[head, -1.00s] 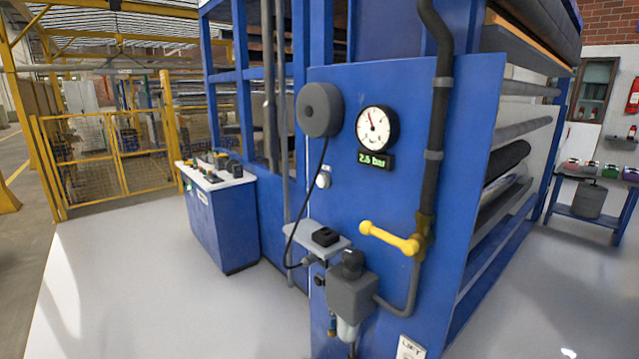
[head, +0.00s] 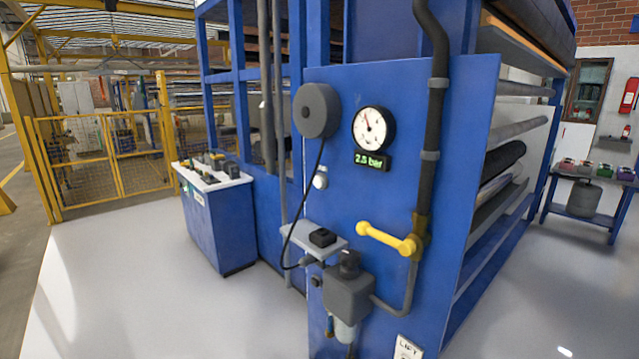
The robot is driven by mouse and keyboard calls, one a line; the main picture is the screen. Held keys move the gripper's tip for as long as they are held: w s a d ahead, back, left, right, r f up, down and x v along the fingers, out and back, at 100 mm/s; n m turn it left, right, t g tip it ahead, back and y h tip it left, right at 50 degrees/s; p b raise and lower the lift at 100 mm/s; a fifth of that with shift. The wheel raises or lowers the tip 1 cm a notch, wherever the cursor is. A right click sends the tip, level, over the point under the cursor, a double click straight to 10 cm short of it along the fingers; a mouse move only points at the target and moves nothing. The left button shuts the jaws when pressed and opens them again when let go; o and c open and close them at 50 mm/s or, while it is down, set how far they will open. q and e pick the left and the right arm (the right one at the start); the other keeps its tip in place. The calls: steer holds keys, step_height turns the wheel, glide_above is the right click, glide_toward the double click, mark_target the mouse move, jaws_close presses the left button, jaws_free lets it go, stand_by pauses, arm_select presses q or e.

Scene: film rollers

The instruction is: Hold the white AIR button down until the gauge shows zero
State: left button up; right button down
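The round gauge (head: 374,128) is white-faced with a black rim and sits on the blue machine panel (head: 345,215). Its red needle points to the upper left, away from upright. The green digital display (head: 372,161) below it appears to read 2.5 bar. A small whitish round fitting (head: 320,178) is on the panel, left of and below the gauge. No AIR lettering is readable, so I cannot tell whether this is the AIR button. Neither of my grippers is in view.
A yellow valve lever (head: 385,237) sticks out below the gauge. A small shelf with a black box (head: 322,237) and a grey regulator (head: 348,292) also protrude. A blue control console (head: 215,225) stands left. Pale floor (head: 130,290) is clear in front.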

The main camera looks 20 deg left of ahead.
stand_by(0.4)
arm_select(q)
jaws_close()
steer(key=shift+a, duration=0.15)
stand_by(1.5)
